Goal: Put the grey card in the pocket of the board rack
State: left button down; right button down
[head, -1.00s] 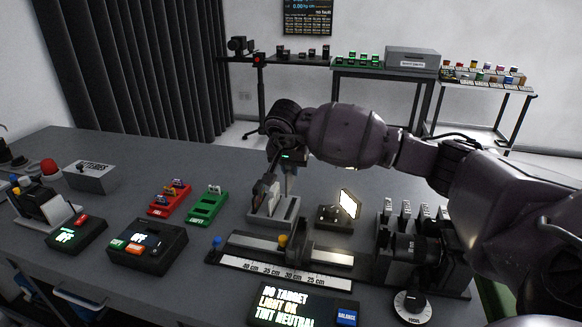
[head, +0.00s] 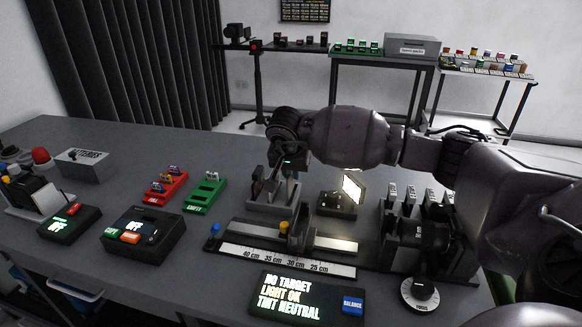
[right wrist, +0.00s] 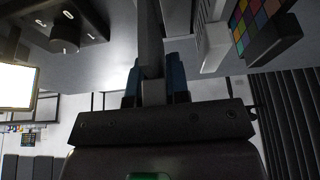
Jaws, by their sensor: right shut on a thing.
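My right gripper (head: 284,170) is over the board rack (head: 287,203), a light grey holder on the table, with its fingers pointing down. In the right wrist view its blue fingertips (right wrist: 154,80) are shut on the grey card (right wrist: 150,35), which shows nearly edge-on as a narrow grey strip. Part of the rack (right wrist: 212,50) shows beside the card there. In the head view the card is hard to make out among the dark gripper parts. I cannot tell whether its lower edge is inside the pocket. My left gripper is in neither view.
A colour chart (right wrist: 262,18) stands close by the rack. A lit lamp panel (head: 352,188) stands right of the rack. A ruled rail (head: 285,262) and a display box (head: 305,297) lie in front. Green (head: 205,193) and red (head: 166,188) trays lie left.

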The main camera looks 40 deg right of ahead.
aim_at(292, 181)
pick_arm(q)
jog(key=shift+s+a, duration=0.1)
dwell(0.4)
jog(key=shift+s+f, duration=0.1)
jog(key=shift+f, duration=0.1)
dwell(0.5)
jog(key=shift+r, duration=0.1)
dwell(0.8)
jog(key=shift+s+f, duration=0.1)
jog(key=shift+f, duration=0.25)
pick_arm(e)
jog(key=shift+f, duration=0.35)
pick_arm(q)
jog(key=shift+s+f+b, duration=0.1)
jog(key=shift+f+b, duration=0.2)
jog(key=shift+b, duration=0.15)
pick_arm(e)
jog(key=shift+f, duration=0.5)
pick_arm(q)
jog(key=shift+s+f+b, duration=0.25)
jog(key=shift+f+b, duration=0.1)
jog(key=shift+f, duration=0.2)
pick_arm(e)
jog(key=shift+f, duration=0.95)
jog(key=c, duration=1)
grip_release()
